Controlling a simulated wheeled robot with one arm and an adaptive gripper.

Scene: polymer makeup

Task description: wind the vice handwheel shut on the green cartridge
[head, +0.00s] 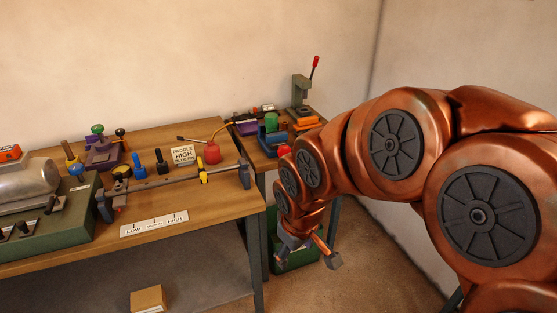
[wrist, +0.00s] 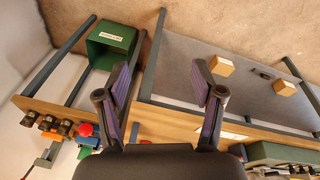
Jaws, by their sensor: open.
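A blue vice (head: 268,139) stands on the small bench at the back, left of my arm. The green cartridge (head: 271,122) sits upright at it; I cannot tell how tightly the jaws hold it. A red round part (head: 284,150), likely the handwheel, shows at the vice's front, partly hidden by my arm. In the wrist view the red part (wrist: 86,130) and the blue vice (wrist: 89,142) lie at the lower left, beyond my left finger. My gripper (head: 311,251) is open and empty, below bench height and apart from the vice. Its spread fingers also show in the wrist view (wrist: 161,80).
An arbor press with a red-tipped lever (head: 302,92) stands behind the vice. Left is a long workbench (head: 222,205) with an oil can (head: 212,153), a sign (head: 184,155) and tools. A green bin (wrist: 111,48) stands under the small bench. Floor is clear right of the benches.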

